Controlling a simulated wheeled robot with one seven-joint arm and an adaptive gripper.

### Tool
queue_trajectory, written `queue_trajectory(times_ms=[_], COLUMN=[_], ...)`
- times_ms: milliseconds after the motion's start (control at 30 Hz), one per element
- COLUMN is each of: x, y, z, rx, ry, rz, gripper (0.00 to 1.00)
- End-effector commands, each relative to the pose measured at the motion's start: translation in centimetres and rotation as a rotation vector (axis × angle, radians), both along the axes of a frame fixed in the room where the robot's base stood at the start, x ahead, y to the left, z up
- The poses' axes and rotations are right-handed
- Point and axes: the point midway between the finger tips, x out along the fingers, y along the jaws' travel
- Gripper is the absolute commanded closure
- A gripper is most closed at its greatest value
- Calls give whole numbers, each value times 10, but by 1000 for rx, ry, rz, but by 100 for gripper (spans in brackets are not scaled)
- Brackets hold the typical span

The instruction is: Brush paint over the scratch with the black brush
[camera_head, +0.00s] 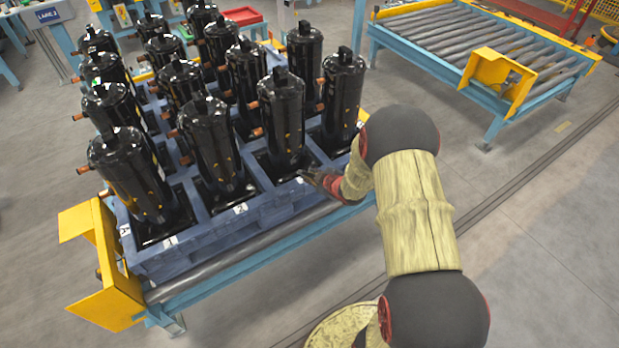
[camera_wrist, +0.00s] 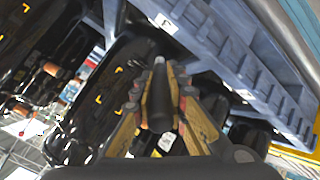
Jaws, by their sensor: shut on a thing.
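My gripper (camera_head: 314,178) is low at the near edge of the pallet, beside the base of a black compressor (camera_head: 284,122). In the wrist view my gripper (camera_wrist: 160,100) is shut on the black brush (camera_wrist: 158,98). The brush has a dark round handle and a paler tip, which points toward the blue pallet. A black compressor (camera_wrist: 92,95) with yellow marks fills the left of the wrist view. I cannot tell whether the brush tip touches it. No scratch can be made out in either view, and the brush is too small to make out in the head view.
Several black compressors stand in rows on the blue pallet (camera_head: 205,237), which rests on a roller conveyor with a yellow end stop (camera_head: 105,300). Copper pipe stubs stick out from them. An empty roller conveyor (camera_head: 470,40) stands at the back right. Floor at the right is mostly clear.

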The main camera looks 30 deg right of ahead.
Motion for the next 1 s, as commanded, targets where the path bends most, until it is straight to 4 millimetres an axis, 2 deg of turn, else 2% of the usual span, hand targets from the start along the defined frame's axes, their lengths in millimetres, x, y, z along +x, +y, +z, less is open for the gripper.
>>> queue_trajectory(times_ms=[233, 700, 1000], x=[7, 50, 59], y=[1, 2, 2], z=[2, 2, 2], rx=[-1, 0, 0], ry=[-26, -24, -23], rz=[24, 22, 21], gripper=[100, 100, 100])
